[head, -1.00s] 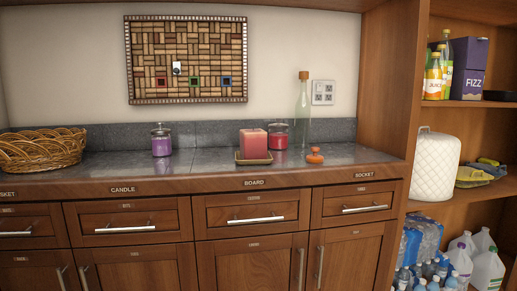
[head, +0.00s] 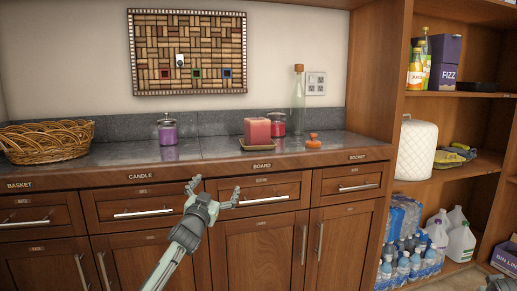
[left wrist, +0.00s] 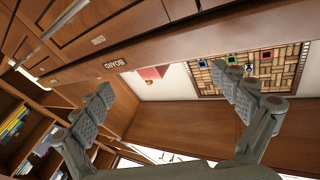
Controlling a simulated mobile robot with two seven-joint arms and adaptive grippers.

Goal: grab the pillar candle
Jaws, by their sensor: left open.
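The pillar candle (head: 257,131) is a red-pink squarish block standing on a small tan dish (head: 250,150) on the dark countertop. In the left wrist view a pink shape that looks like the candle (left wrist: 152,73) shows beyond the counter edge, between the fingers. My left gripper (head: 214,190) is open and empty, in front of the drawers, lower than the candle and to its left, apart from it. It also shows in the left wrist view (left wrist: 163,82), fingers spread. A small grey part at the bottom right corner of the head view may be my right gripper (head: 502,284), mostly cut off.
A red jar (head: 277,124) and a clear corked bottle (head: 298,105) stand behind the candle. An orange stoppered item (head: 313,141) is to its right. A purple jar (head: 168,130) and a wicker basket (head: 48,141) are left. The counter's front edge (head: 190,172) lies between gripper and candle.

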